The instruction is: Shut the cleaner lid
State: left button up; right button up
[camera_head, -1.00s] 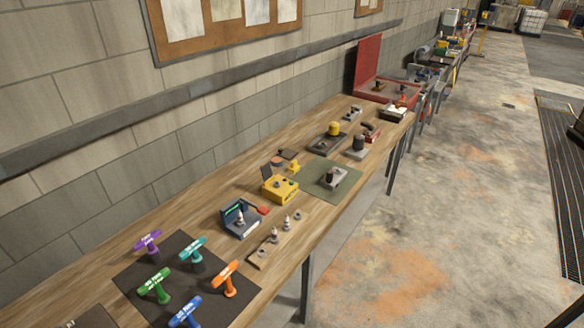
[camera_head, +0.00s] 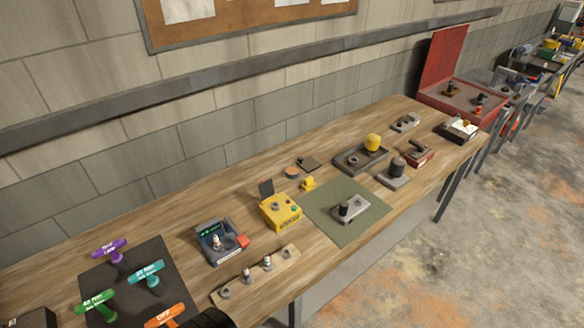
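A yellow box (camera_head: 280,211) stands on the bench near the middle, with a small dark lid (camera_head: 266,189) raised upright at its back left. A red case (camera_head: 462,100) stands at the far right end, with its large red lid (camera_head: 444,58) raised upright and open. No readable label shows which of the two is the cleaner. Neither gripper can be made out. A dark curved shape (camera_head: 208,319) cuts in at the bottom edge, and I cannot tell which part of me it is.
A blue-grey tester (camera_head: 212,246) and a wooden plug rack (camera_head: 250,276) stand left of the yellow box. A green mat (camera_head: 363,221) with a metal part lies to its right. Coloured T-handles (camera_head: 146,272) stand on a black mat at front left. The floor at right is clear.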

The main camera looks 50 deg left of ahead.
aim_at(266, 191)
jog(key=i, duration=3.8)
jog(key=u, duration=3.45)
